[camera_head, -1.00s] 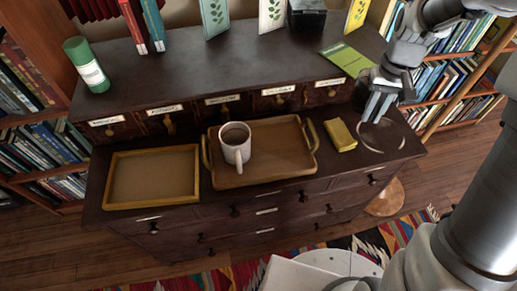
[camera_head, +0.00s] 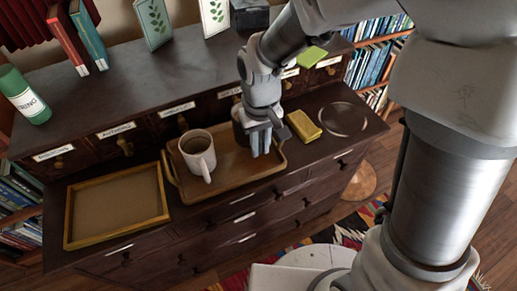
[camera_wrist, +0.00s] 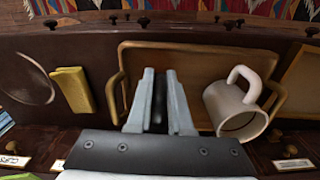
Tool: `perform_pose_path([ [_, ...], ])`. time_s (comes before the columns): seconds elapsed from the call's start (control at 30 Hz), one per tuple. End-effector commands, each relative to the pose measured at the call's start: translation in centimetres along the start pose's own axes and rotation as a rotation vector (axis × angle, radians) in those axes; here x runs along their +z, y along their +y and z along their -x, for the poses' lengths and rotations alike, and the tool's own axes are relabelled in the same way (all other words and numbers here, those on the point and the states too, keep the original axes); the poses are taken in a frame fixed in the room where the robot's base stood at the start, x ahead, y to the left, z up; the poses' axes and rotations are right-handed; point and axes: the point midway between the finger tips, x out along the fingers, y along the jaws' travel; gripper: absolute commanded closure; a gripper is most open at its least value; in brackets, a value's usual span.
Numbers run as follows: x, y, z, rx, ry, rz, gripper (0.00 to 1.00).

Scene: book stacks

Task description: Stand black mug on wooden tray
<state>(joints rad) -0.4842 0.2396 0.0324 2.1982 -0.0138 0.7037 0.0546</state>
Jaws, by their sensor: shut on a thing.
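The wooden tray (camera_head: 236,184) with two handles lies on the dark cabinet's lower ledge; it also shows in the wrist view (camera_wrist: 190,61). My gripper (camera_head: 261,145) is over the right half of the tray, fingers pointing down. It is shut on the black mug (camera_head: 239,134), which shows only as a dark shape beside and behind the fingers. In the wrist view, my fingers (camera_wrist: 161,105) have a dark strip between them and most of the mug is hidden. I cannot tell whether the mug touches the tray.
A white mug (camera_head: 197,153) stands on the tray's left half, close to my gripper. A shallow wooden frame-like tray (camera_head: 118,208) lies to the left. A yellow block (camera_head: 304,126) and a round ring mark (camera_head: 343,119) are to the right.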

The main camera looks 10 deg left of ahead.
Motion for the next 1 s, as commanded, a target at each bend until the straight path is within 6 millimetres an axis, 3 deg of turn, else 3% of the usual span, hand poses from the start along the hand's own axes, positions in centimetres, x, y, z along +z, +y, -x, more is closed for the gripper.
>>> perform_pose_path([
  [0.17, 0.1, -0.6, -0.7, 0.0, 0.002, -0.001, 1.0],
  [0.43, 0.2, -0.6, -4.3, 0.0, -0.001, -0.001, 1.0],
  [0.83, 0.1, -0.6, -4.7, 0.0, 0.002, -0.001, 1.0],
  [0.87, 0.2, -0.6, -4.8, 0.0, 0.0, -0.001, 0.8],
  [1.0, 0.2, -0.6, -4.7, 0.0, 0.0, -0.001, 0.54],
])
